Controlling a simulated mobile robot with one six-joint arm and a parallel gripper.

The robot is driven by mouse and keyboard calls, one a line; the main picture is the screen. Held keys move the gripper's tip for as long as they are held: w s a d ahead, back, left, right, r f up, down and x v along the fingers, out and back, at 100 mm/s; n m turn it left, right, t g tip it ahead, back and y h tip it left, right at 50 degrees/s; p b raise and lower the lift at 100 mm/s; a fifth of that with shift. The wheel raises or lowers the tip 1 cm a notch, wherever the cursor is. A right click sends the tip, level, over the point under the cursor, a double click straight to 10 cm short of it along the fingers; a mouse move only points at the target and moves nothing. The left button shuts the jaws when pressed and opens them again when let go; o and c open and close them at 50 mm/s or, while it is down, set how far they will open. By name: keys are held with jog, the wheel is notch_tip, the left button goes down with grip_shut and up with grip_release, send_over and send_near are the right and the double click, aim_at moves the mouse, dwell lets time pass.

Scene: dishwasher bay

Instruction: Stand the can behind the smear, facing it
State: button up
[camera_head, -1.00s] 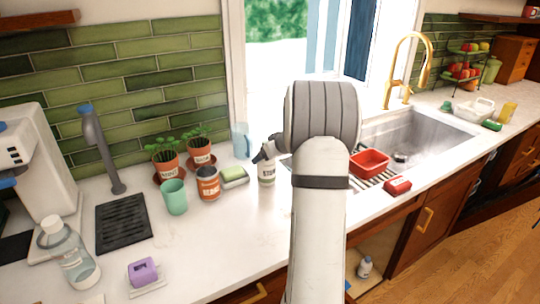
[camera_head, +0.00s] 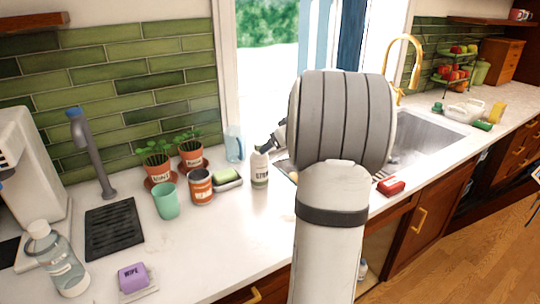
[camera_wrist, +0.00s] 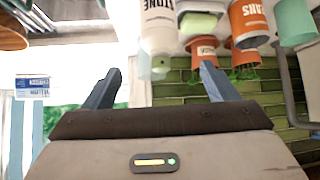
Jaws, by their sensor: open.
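An orange-red can (camera_head: 201,187) with a white-lettered label stands upright on the white counter, between the mint cup and the sponge dish. It also shows at the upper right of the wrist view (camera_wrist: 248,22). I cannot clearly make out a smear on the pale counter. My gripper (camera_head: 268,146) is largely hidden by my arm, just behind and above the white bottle (camera_head: 260,170). In the wrist view my gripper (camera_wrist: 160,72) has its fingers apart with nothing held; the white bottle (camera_wrist: 158,25) shows beyond the gap, and the can is to its right.
A mint cup (camera_head: 166,201), sponge dish (camera_head: 227,180) and potted herbs (camera_head: 159,170) crowd the can. A purple block marked WIPE (camera_head: 133,277) and a clear bottle (camera_head: 60,262) stand at the front left.

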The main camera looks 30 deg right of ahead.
jog(key=s+a+g+y, duration=0.1)
jog(key=s+a+g, duration=0.15)
jog(key=a, duration=0.75)
jog(key=s+a+g, duration=0.1)
jog(key=s+a, duration=0.3)
jog(key=a, duration=0.5)
jog(key=s+a+f+g+h, duration=0.1)
jog(key=s+a+f, duration=0.2)
jog(key=s+a, duration=0.3)
jog(key=s+a+f+m+g+h, duration=0.1)
jog(key=s+a+f, duration=0.2)
jog(key=s, duration=1)
jog(key=a, duration=0.3)
jog(key=shift+a+g, duration=0.15)
jog(key=shift+g, duration=0.2)
jog(key=shift+c, duration=0.3)
